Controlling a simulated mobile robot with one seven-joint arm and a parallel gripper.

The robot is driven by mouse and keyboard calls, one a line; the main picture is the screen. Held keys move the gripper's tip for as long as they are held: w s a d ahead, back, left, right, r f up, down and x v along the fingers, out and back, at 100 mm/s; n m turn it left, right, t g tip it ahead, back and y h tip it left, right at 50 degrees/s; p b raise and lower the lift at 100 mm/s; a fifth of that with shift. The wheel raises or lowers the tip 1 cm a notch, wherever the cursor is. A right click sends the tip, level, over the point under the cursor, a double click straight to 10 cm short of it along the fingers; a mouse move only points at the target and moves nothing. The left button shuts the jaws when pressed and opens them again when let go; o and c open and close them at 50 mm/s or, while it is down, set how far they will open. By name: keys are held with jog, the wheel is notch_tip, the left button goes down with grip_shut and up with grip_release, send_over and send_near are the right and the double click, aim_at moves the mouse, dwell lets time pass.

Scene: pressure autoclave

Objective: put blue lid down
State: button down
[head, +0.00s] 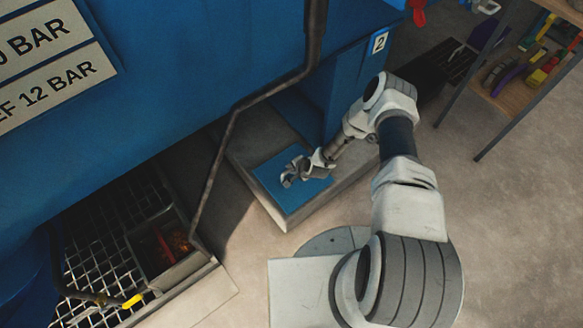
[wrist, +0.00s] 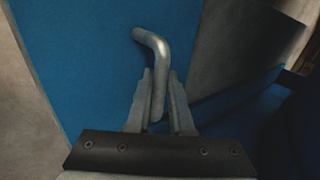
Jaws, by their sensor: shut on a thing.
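The blue lid (head: 275,184) is a flat blue panel in the head view, lying on or just above a grey concrete ledge; I cannot tell whether it touches. It also fills much of the wrist view (wrist: 75,60). A bent grey metal handle (wrist: 153,48) rises from the lid. My gripper (head: 300,172) is over the lid, and in the wrist view its two fingers (wrist: 160,105) are shut on the handle, one on each side. The underside of the lid is hidden.
A large blue machine (head: 190,60) with pressure plates stands at the left and back. A dark bent pipe (head: 232,115) runs down near the ledge. A metal grating (head: 105,235) with an open box (head: 165,250) lies lower left. A tool shelf (head: 520,90) stands upper right.

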jog(key=c, duration=0.8)
grip_release()
jog(key=shift+s+d+r, duration=0.1)
jog(key=shift+r, duration=0.25)
jog(key=p+v, duration=0.5)
jog(key=v, duration=0.6)
jog(key=shift+s, duration=0.15)
jog(key=shift+d+r, duration=0.1)
jog(key=shift+r, duration=0.05)
